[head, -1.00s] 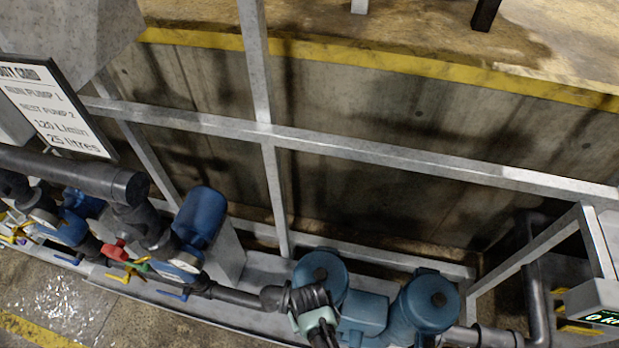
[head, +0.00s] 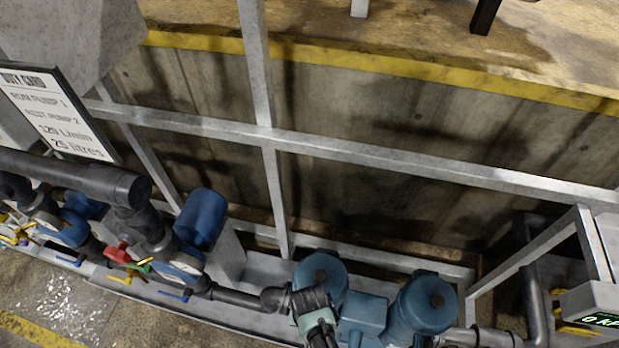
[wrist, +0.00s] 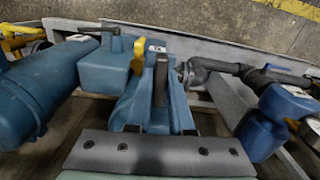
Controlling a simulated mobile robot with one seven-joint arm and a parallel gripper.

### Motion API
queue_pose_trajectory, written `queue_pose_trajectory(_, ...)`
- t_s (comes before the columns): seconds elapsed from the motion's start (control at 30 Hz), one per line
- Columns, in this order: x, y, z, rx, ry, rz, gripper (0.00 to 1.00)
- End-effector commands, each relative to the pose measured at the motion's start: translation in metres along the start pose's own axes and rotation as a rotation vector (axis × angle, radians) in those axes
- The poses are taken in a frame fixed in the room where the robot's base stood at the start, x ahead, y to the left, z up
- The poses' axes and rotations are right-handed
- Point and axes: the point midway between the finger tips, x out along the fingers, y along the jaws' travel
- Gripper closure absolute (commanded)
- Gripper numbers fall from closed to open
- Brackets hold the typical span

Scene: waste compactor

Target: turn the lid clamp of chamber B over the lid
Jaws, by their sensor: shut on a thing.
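Two blue cylindrical chambers, the left one (head: 321,280) and the right one (head: 428,303), stand at the bottom of the head view with a blue box (head: 362,318) between them. I cannot read which is B. My gripper (head: 312,299) is at the lower left side of the left chamber, shut on what appears to be the lid clamp. In the wrist view a dark bar (wrist: 160,82) stands between two blue lugs, just beyond the grey gripper pad (wrist: 155,155). The grip itself is hidden behind the pad. A yellow handle (wrist: 138,55) is beside the bar.
Pipes and coloured valve handles (head: 128,270) lie at the left with a blue motor (head: 200,218). A grey frame rail (head: 400,158) crosses behind the chambers. A duty card (head: 55,110) is upper left and a display box (head: 592,305) is at the right edge.

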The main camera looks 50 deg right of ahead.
Motion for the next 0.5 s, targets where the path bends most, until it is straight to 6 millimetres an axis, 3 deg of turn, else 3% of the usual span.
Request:
queue_pose_trajectory(0.3,-0.0005,-0.0005,-0.0008,0.0,0.002,-0.001,1.0)
queue_pose_trajectory(0.33,-0.0004,-0.0005,-0.0007,0.0,0.002,-0.001,0.77)
queue_pose_trajectory(0.5,-0.0003,-0.0003,-0.0006,-0.001,0.001,-0.001,0.5)
